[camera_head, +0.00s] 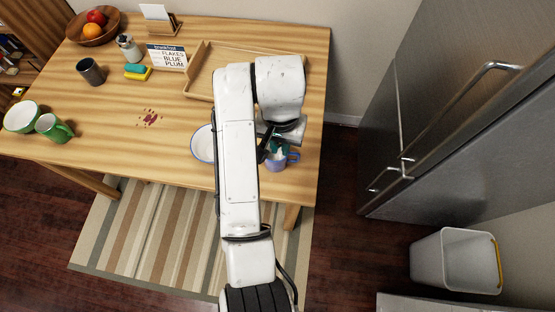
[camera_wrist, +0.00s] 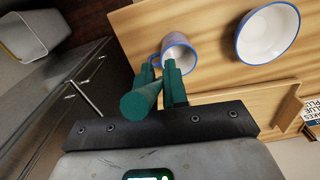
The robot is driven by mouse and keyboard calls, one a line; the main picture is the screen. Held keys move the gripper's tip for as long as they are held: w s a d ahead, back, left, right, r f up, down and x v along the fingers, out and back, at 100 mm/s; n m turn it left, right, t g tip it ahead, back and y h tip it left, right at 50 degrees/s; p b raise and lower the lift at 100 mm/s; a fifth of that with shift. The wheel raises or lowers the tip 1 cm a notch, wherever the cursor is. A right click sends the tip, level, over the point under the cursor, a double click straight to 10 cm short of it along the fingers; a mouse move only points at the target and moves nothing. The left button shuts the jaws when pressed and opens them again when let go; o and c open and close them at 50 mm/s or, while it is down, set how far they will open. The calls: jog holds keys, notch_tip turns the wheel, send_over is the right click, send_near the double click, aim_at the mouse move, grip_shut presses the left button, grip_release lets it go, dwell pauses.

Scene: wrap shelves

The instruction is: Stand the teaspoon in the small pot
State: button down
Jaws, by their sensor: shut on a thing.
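My gripper (camera_wrist: 161,68) has dark green fingers and is shut on a dark green, round-ended rod (camera_wrist: 138,103). The rod's far end is hidden, and I cannot tell if it is the teaspoon. In the head view my arm partly hides the gripper (camera_head: 276,148), which is over the blue mug (camera_head: 275,164) near the table's front right edge. In the wrist view the mug (camera_wrist: 180,52) shows a white inside and lies just beyond the fingertips; I cannot tell if they touch. A dark grey cup (camera_head: 91,73) and a small silvery jar (camera_head: 129,49) stand at the left; which is the small pot is unclear.
A blue-rimmed white bowl (camera_head: 202,144) stands left of the mug. A wooden tray (camera_head: 200,85) lies behind my arm. A sponge (camera_head: 137,72), a sign (camera_head: 167,57), a fruit bowl (camera_head: 92,35), a green mug (camera_head: 54,128) and a green bowl (camera_head: 22,117) are farther left.

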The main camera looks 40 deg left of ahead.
jog(key=s+a+r+n, duration=0.1)
jog(key=s+a+r, duration=0.1)
jog(key=s+a, duration=0.3)
jog(key=s+a+r, duration=0.2)
jog(key=s+a, duration=0.1)
jog(key=s, duration=0.5)
jog(key=w+d+f+b, duration=0.1)
jog(key=w+d+f, duration=0.1)
jog(key=w+f, duration=0.4)
jog(key=w+d+f+b, duration=0.2)
jog(key=w+d+f, duration=0.1)
jog(key=w+f, duration=0.3)
jog(key=shift+w+d+f, duration=0.2)
jog(key=shift+w+d, duration=0.05)
jog(key=shift+d, duration=0.1)
jog(key=shift+f, duration=0.15)
jog(key=shift+f, duration=0.35)
jog(key=shift+f, duration=0.1)
jog(key=c, duration=1.1)
grip_release()
jog(key=shift+c, duration=0.2)
